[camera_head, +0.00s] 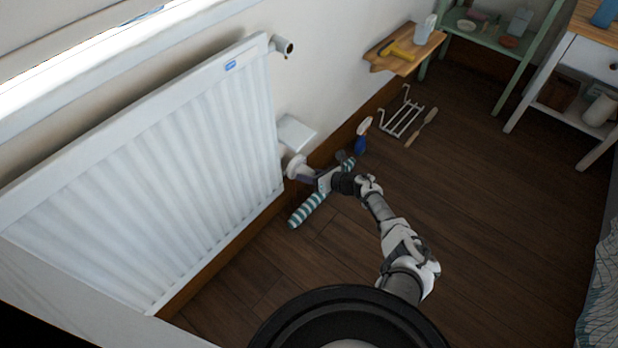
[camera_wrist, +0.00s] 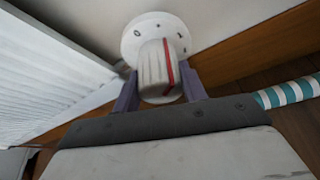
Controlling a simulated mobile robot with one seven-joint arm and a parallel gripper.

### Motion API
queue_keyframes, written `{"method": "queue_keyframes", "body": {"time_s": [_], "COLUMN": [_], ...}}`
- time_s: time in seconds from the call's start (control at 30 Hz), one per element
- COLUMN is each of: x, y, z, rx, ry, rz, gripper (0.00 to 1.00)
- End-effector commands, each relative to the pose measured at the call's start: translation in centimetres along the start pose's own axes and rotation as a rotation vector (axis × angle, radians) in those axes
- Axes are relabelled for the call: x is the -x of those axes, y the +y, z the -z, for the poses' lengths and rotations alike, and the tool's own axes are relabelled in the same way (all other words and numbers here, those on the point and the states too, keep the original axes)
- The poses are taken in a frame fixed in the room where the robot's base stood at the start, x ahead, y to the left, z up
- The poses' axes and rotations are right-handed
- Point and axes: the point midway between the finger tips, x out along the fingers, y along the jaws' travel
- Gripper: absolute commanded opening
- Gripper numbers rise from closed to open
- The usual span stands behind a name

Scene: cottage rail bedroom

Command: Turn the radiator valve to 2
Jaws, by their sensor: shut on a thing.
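The radiator valve is a white ribbed knob (camera_wrist: 155,68) with a red stripe along its right side. It sits on a round white dial plate (camera_wrist: 140,32) with small dark marks around the rim, too small to read surely. The stripe runs up towards the plate, a little right of the knob's middle. My gripper (camera_wrist: 158,88) has a purple-grey finger on each side of the knob and is shut on it. In the head view, the valve (camera_head: 294,165) is at the radiator's lower right, with my gripper (camera_head: 306,176) reaching it from the right.
The white radiator (camera_head: 160,160) is left of the valve. A teal-and-white striped roll (camera_head: 308,208) lies below my gripper. A blue bottle (camera_head: 361,138), a wire rack (camera_head: 402,117) and a brush (camera_head: 421,127) are on the floor behind.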

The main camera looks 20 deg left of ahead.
Motion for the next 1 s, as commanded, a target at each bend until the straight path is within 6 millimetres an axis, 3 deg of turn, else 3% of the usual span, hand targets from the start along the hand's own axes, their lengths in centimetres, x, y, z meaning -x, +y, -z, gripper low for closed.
{"method": "queue_keyframes", "body": {"time_s": [1.0], "x": [-0.18], "y": [-0.22], "z": [0.42], "rx": [-0.853], "ry": [0.0], "rz": [-0.354], "gripper": [0.19]}}
